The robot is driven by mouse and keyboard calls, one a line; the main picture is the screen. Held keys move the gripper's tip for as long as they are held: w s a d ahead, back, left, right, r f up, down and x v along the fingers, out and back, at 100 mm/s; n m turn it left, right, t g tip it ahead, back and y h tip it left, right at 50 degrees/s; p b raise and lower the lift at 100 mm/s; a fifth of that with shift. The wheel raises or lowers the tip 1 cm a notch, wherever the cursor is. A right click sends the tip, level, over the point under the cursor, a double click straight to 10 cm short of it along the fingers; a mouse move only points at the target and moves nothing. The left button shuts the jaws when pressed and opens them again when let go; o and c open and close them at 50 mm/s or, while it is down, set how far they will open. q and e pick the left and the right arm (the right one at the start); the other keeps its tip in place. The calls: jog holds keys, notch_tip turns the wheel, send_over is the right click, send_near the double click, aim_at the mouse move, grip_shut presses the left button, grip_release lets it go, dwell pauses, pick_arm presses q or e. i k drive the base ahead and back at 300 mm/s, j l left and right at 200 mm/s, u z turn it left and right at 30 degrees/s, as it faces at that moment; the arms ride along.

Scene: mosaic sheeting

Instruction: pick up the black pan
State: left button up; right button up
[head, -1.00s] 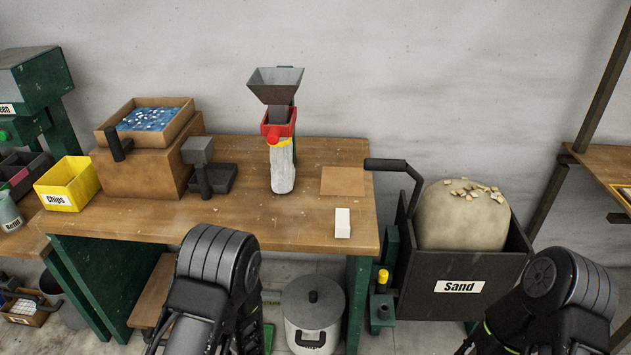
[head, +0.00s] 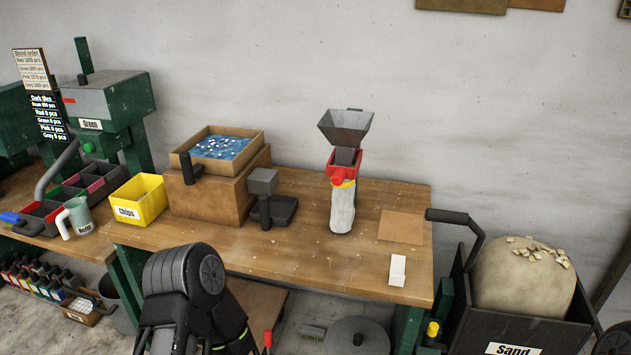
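A shallow black pan (head: 286,208) with a square rim sits on the wooden workbench (head: 310,255), right of the tan box holding blue and white chips. A grey block on a dark post (head: 262,190) stands at its left side and hides part of it. My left arm (head: 187,285) shows only as a bent dark link in front of the bench, below and left of the pan. Its gripper is not visible. Only a sliver of my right arm shows at the lower right edge, and its gripper is out of view.
A yellow Chips bin (head: 140,200) and a tan box (head: 222,190) stand left of the pan. The bench front is clear. A Sand bin (head: 520,330) stands right.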

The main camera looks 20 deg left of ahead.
aim_at(274, 210)
jog(key=i+j, duration=0.1)
jog(key=j, duration=0.35)
jog(key=i+j, duration=0.1)
jog(key=j, duration=0.3)
jog(key=i+j, duration=0.1)
jog(key=j, duration=0.35)
jog(key=i+j+u, duration=0.1)
jog(key=j, duration=0.35)
jog(key=i+j, duration=0.1)
jog(key=j, duration=0.3)
jog(key=i+j, duration=0.1)
jog(key=j, duration=0.35)
jog(key=i+j, duration=0.1)
jog(key=j, duration=0.3)
jog(key=u, duration=0.05)
